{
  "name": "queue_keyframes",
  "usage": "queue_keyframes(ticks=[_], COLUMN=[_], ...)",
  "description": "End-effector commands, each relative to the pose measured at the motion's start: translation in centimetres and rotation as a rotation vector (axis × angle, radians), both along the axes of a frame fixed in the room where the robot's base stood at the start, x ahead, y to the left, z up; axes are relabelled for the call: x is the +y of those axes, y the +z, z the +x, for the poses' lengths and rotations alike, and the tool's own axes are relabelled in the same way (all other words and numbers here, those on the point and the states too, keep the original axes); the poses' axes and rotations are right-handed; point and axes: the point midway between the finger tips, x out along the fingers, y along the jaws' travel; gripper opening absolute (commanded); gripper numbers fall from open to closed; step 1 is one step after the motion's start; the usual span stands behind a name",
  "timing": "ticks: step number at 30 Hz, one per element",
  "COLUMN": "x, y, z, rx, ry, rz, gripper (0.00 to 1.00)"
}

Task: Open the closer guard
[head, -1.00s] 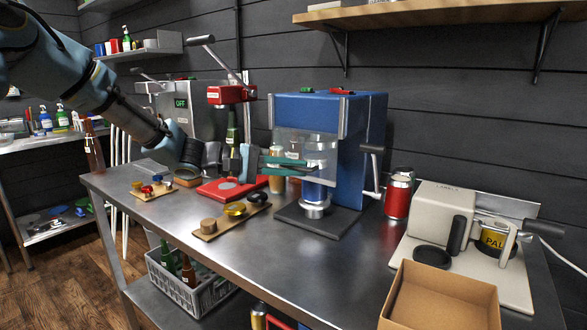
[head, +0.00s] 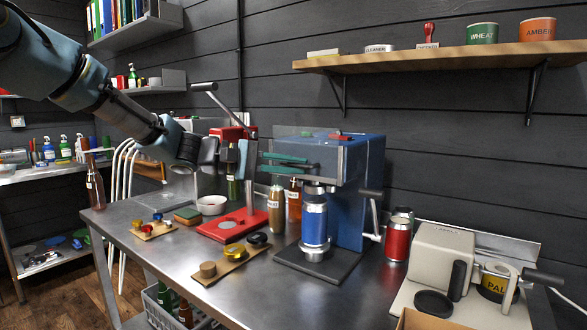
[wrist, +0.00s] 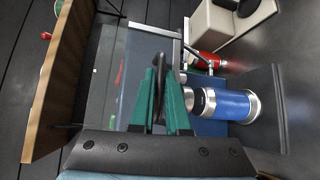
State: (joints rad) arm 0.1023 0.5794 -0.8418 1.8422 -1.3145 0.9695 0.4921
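The closer is a blue machine (head: 366,160) on the steel bench. Its guard is a clear panel (head: 335,160), swung up so that it sticks out forward near the top of the closer. In the wrist view the clear guard (wrist: 125,75) lies beyond my fingers. My gripper (head: 308,164) is at the guard's front, its green fingers on either side of a dark handle (wrist: 157,92). The fingers look closed on this handle, though the contact is partly hidden. A blue can (head: 314,223) stands upright under the closer's head, uncovered; it also shows in the wrist view (wrist: 228,105).
A wooden shelf (head: 440,55) with cups hangs above right. A red can (head: 397,240) and a beige machine (head: 442,258) stand right of the closer. Bottles (head: 276,211) and a red-based press (head: 228,224) stand left.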

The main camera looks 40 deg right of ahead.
Motion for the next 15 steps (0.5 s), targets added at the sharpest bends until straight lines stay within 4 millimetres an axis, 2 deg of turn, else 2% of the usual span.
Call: queue_keyframes(ticks=[1,7,15], x=[0.02,0.00,0.12], y=[-0.04,-0.04,-0.04], z=[0.03,0.01,0.08], rx=[0.000,0.000,0.000], ry=[0.000,0.000,0.000], rz=[0.000,0.000,0.000], gripper=[0.20,0.42,0.42])
